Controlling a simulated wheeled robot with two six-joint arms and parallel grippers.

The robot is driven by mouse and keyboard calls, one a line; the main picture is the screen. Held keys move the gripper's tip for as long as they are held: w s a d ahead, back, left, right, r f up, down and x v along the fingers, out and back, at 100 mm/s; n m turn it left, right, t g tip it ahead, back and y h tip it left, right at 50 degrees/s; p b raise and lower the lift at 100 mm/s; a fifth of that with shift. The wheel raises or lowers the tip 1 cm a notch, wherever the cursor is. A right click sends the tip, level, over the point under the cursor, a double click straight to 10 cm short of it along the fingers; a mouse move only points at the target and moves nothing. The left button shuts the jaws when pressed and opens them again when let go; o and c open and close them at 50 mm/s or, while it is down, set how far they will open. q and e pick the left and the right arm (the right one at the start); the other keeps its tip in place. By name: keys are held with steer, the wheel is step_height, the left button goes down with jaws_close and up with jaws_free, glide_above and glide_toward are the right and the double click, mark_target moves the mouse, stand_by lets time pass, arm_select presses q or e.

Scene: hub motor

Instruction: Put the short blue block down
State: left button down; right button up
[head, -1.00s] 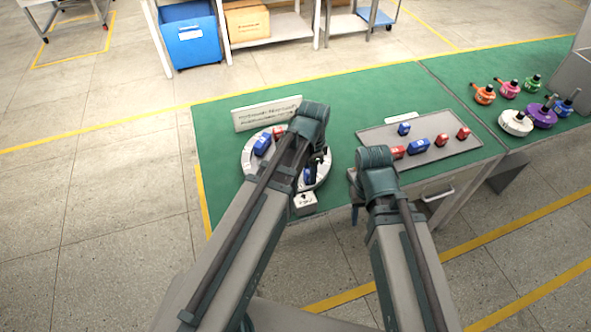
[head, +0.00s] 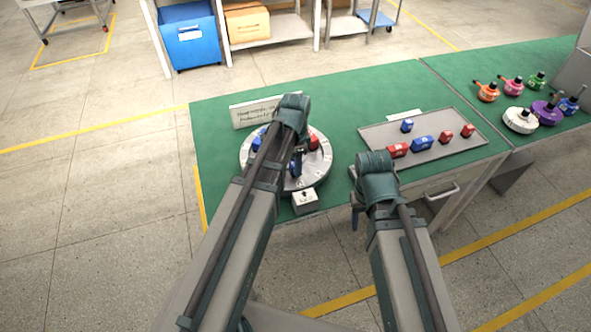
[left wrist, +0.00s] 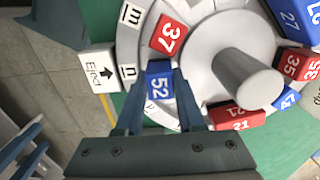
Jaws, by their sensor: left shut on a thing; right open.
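My left gripper (left wrist: 160,100) is shut on the short blue block (left wrist: 158,82), marked 52. The block is over the outer ring of the round grey hub (left wrist: 128,45), beside a red block marked 37 (left wrist: 169,35). I cannot tell whether it rests on the ring. In the head view the left gripper (head: 297,163) is over the front right part of the hub (head: 318,178), partly hidden by my arm. My right gripper (head: 355,212) is open and empty at the table's front edge.
The hub also holds red blocks (left wrist: 236,117), a small blue block 47 (left wrist: 288,98) and a larger blue block 27 (left wrist: 290,18). An Eject box (head: 305,200) stands in front. A tray (head: 375,137) with several blocks lies right. A sign (head: 250,114) stands behind.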

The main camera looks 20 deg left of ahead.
arm_select(q)
steer(key=shift+f+b, duration=0.5)
steer(key=shift+f, duration=0.15)
steer(key=c, duration=0.5)
jaws_free()
steer(key=shift+r, duration=0.1)
step_height(320, 180, up, 13)
steer(key=p, duration=1.3)
steer(key=s+d+n, duration=0.2)
steer(key=s+d, duration=0.1)
steer(key=s, duration=0.1)
steer(key=s+d+n, duration=0.3)
steer(key=s+d, duration=0.1)
steer(key=s, duration=0.1)
steer(key=s+d+n+y, duration=0.1)
steer(key=s+d+n, duration=0.1)
steer(key=s, duration=0.3)
steer(key=shift+s+d+r, duration=0.1)
steer(key=shift+s+d, duration=0.05)
steer(key=shift+d, duration=0.6)
